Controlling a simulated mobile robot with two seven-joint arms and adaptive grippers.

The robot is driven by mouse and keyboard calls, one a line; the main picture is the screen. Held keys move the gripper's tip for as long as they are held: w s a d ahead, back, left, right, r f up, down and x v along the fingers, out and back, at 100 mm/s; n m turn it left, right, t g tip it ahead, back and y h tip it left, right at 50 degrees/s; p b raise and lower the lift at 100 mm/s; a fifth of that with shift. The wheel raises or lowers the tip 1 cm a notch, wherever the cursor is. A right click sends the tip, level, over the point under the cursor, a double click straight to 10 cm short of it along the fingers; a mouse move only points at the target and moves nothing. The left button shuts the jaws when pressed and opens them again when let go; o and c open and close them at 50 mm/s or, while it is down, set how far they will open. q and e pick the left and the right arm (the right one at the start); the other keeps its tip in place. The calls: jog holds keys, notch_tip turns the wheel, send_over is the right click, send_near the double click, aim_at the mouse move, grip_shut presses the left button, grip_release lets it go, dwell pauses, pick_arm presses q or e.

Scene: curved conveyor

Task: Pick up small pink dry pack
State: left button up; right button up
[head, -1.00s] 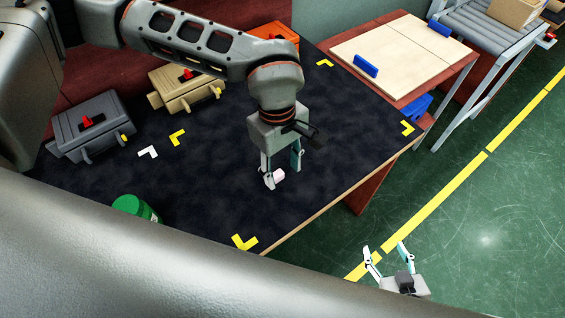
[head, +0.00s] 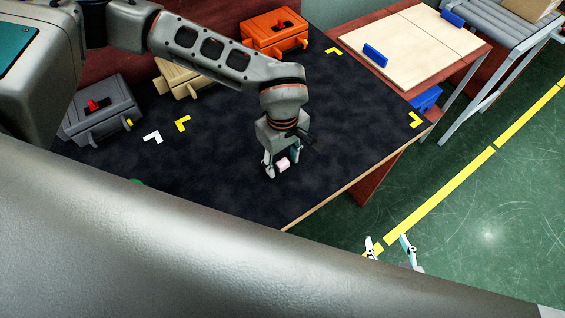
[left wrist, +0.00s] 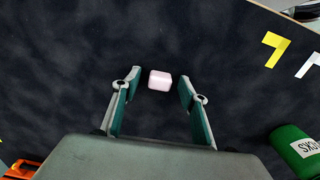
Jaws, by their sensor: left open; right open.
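The small pink dry pack (head: 283,164) lies on the dark table mat, and it also shows in the left wrist view (left wrist: 160,80). My left gripper (head: 277,172) is open above the mat, close to the pack. In the left wrist view the pack sits between the lines of the two open fingers (left wrist: 158,88), around the level of their tips. I cannot tell whether a finger touches it. My right gripper (head: 389,242) is open and empty over the green floor beyond the table's edge, partly hidden by my own body.
A grey case (head: 100,112), a tan case (head: 180,80) and an orange case (head: 273,35) stand along the back of the table. A green container (left wrist: 296,150) shows in the left wrist view. The dark mat (head: 225,185) around the pack is clear.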

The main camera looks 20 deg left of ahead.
aim_at(282, 162)
pick_arm(q)
jog(key=c, duration=0.9)
jog(key=shift+r, duration=0.2)
notch_tip(282, 162, up, 20)
jog(key=shift+f, duration=0.15)
